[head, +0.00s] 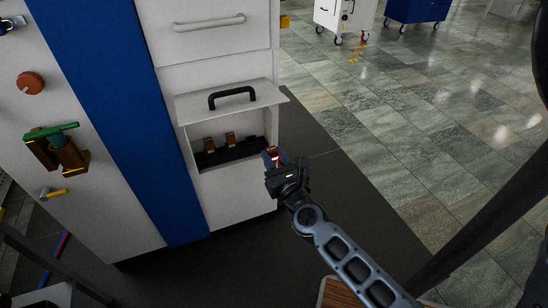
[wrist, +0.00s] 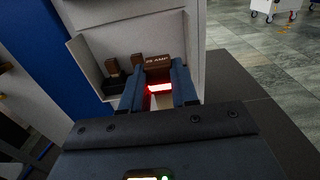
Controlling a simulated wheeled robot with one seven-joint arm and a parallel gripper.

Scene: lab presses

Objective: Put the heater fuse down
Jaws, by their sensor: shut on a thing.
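The heater fuse (wrist: 157,63) is a brown block with lettering that looks like "25 AMP". My gripper (wrist: 158,88) is shut on it, with a dark blue finger on each side. In the head view my gripper (head: 273,156) holds the fuse just outside the right front edge of an open compartment in the white cabinet. A black fuse holder (head: 230,154) lies inside the compartment with two brown fuses standing in it, the left one (head: 209,144) and the right one (head: 230,139). The right end of the holder is partly hidden.
The compartment's flap (head: 232,99) with a black handle is raised above the opening. A blue panel (head: 128,115), a red knob (head: 30,83) and a green-topped brown fitting (head: 58,148) are to the left. A wooden surface (head: 345,294) shows at the bottom.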

